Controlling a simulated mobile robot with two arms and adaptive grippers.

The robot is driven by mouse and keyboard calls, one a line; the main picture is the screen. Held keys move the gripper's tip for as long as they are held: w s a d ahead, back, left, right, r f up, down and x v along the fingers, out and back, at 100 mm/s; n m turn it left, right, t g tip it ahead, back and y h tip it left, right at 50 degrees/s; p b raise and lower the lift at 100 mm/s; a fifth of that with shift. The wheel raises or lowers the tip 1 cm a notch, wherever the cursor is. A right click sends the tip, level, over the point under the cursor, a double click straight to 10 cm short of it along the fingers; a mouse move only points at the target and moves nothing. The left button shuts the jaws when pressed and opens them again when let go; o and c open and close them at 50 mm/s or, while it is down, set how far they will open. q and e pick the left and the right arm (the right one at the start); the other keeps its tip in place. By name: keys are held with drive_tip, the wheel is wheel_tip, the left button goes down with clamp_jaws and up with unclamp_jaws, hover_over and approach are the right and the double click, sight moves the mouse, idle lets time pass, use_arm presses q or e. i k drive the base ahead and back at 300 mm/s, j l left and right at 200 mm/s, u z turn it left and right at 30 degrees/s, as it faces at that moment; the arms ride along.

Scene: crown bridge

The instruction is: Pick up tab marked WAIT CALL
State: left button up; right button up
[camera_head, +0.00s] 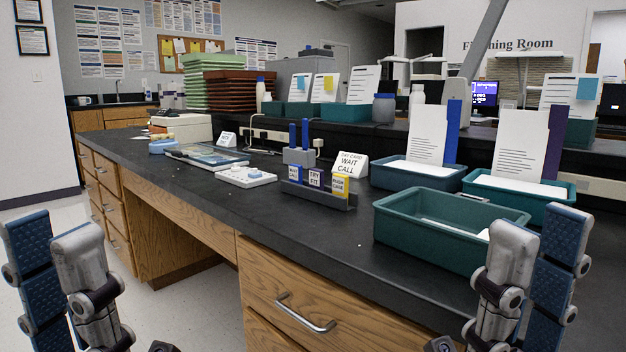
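A small dark rack (318,196) on the black counter holds three upright tabs. The leftmost is a blue-edged tab (295,175) with small print that seems to read WAIT CALL. Beside it stand a purple tab marked TRY FIT (315,179) and a yellow tab (339,186). A white tent card (350,165) behind the rack reads DAY CARD WAIT CALL. My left gripper (52,232) is at the lower left, open and empty, well apart from the rack. My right gripper (537,228) is at the lower right, open and empty, in front of the green tray.
A grey block with two blue posts (298,156) stands behind the rack. A white board (241,177) lies to its left. The counter in front of the rack is clear.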

sight(295, 176)
drive_tip(key=i+j, duration=0.1)
drive_tip(key=j, duration=0.85)
drive_tip(key=i+j+u, duration=0.1)
drive_tip(key=j, duration=0.4)
drive_tip(key=i+j, duration=0.15)
drive_tip(key=j, duration=0.35)
